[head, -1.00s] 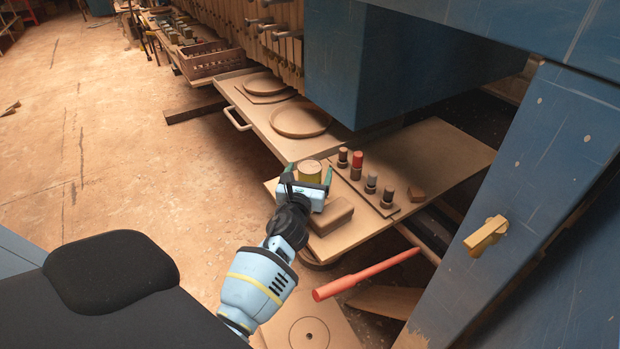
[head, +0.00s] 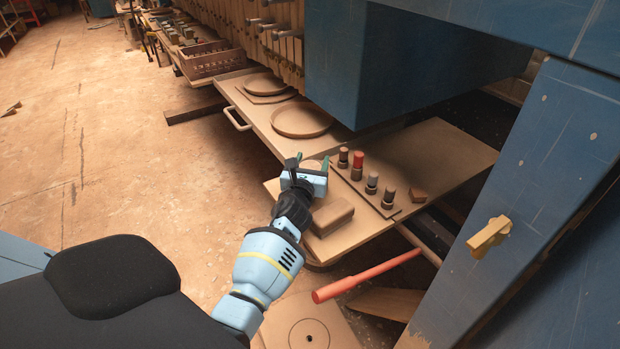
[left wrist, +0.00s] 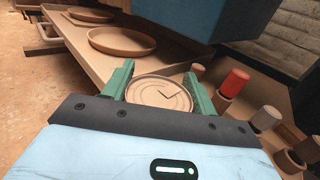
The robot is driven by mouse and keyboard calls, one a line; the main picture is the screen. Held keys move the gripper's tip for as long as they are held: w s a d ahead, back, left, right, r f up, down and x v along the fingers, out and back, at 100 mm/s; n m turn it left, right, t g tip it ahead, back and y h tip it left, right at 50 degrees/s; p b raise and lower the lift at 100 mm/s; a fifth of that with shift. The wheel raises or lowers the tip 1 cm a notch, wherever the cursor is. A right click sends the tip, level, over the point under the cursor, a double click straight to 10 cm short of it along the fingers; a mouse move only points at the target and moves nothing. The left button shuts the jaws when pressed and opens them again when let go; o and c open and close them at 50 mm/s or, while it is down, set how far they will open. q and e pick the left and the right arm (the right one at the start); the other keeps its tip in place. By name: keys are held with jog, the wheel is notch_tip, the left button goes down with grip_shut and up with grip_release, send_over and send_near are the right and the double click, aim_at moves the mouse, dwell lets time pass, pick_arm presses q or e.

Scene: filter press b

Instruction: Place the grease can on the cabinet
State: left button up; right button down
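The grease can (left wrist: 160,93) shows its round, pale lid in the left wrist view, between two green fingers that lie against its sides. In the head view only a bit of its top (head: 311,164) shows beyond my left gripper (head: 312,161). The can is at the left part of the tan board (head: 440,160). The fingers are closer together than before and look shut on the can. I cannot tell whether it is off the board. A large blue cabinet-like body (head: 400,65) stands behind the board; I cannot tell if it is the cabinet named. My right gripper is out of view.
A rack with several small bottles, one red-topped (head: 357,160), stands right of the can. A brown block (head: 332,216) lies in front. A drawer-like shelf (head: 262,122) holds round trays (head: 300,121). A red bar (head: 368,276) sticks out below. Open floor lies left.

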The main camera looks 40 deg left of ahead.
pick_arm(q)
jog(key=c, duration=0.5)
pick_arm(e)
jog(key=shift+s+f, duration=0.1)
pick_arm(q)
jog(key=shift+r, duration=0.1)
